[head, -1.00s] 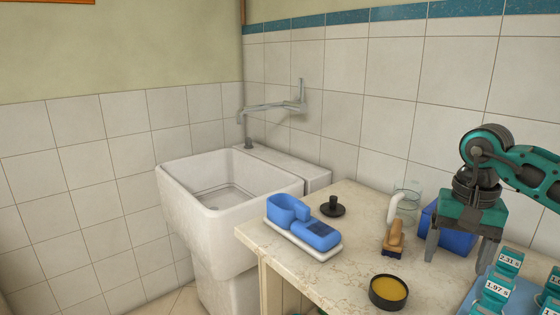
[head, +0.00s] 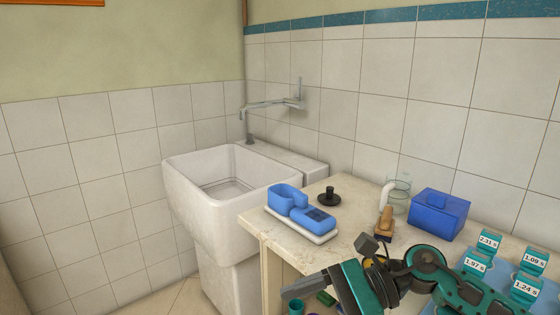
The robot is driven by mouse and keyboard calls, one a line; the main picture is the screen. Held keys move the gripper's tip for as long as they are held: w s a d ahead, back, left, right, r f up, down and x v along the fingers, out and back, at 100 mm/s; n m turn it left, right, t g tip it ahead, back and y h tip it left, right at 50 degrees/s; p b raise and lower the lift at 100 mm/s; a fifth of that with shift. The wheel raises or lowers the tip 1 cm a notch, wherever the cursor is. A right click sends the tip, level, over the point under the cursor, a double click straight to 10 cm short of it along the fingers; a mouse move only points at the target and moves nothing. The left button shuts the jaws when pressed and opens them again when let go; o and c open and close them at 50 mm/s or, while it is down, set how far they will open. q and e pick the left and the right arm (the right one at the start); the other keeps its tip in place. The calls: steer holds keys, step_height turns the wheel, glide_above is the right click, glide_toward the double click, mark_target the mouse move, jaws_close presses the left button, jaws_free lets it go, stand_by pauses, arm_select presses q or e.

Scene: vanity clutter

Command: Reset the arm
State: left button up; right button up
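My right arm comes in from the right, low over the front of the counter, with its elbow bent. Its gripper (head: 312,287) points left near the counter's front edge, in front of the blue soap holder. I see no object in it; the gap between its fingers is not clear from this angle. My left gripper is not in view.
The stone counter (head: 345,243) holds a blue soap holder on a white tray (head: 300,231), a black stopper (head: 329,198), a wooden brush (head: 385,224), a glass jar (head: 398,195), a blue box (head: 439,214) and several teal labelled blocks (head: 489,241). A white sink (head: 225,190) stands left.

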steer(key=d+f+n+t+h, duration=0.5)
steer(key=n+t, duration=0.4)
steer(key=n, duration=0.5)
steer(key=d+f+n+t+h, duration=0.35)
steer(key=f+n+t, duration=0.45)
steer(key=n, duration=0.5)
steer(key=s+d+f+m+g+h, duration=0.3)
steer(key=s+d+f+m+g, duration=0.1)
steer(key=s+f+m, duration=0.5)
step_height(320, 180, down, 2)
steer(key=shift+s+d+f+m+h+p, duration=0.25)
steer(key=shift+s+d+m+h+p, duration=0.15)
steer(key=shift+s+d, duration=0.45)
